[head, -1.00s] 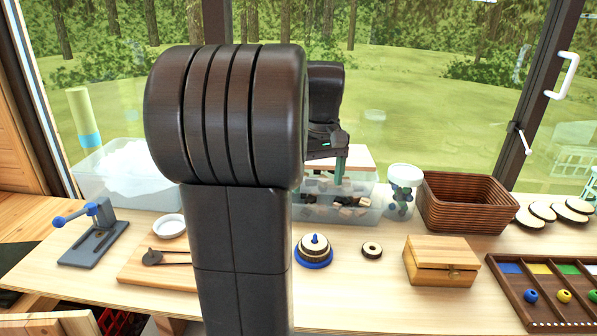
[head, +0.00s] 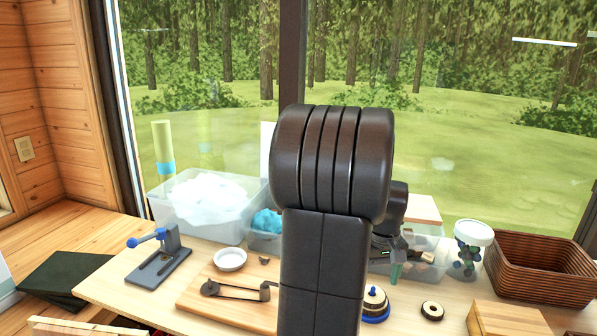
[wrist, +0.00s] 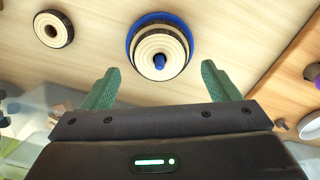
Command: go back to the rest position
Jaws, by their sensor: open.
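My gripper (head: 396,268) is partly hidden behind my dark arm in the head view, with a green finger showing above the table. In the wrist view my gripper (wrist: 160,68) has its two green fingers spread wide apart with nothing between them. A ring stack of pale wooden discs on a blue base with a blue peg (head: 375,301) stands on the table just below the gripper in the head view. In the wrist view the ring stack (wrist: 160,28) lies beyond the fingertips, apart from them.
The table holds a blue-handled clamp (head: 160,258), a white dish (head: 230,259), a wooden board (head: 205,302), a tub of white stuff (head: 207,212), a lidded jar (head: 473,236), a wicker basket (head: 540,268), a wooden box (head: 510,320) and a dark-rimmed ring (head: 432,310). Windows stand behind.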

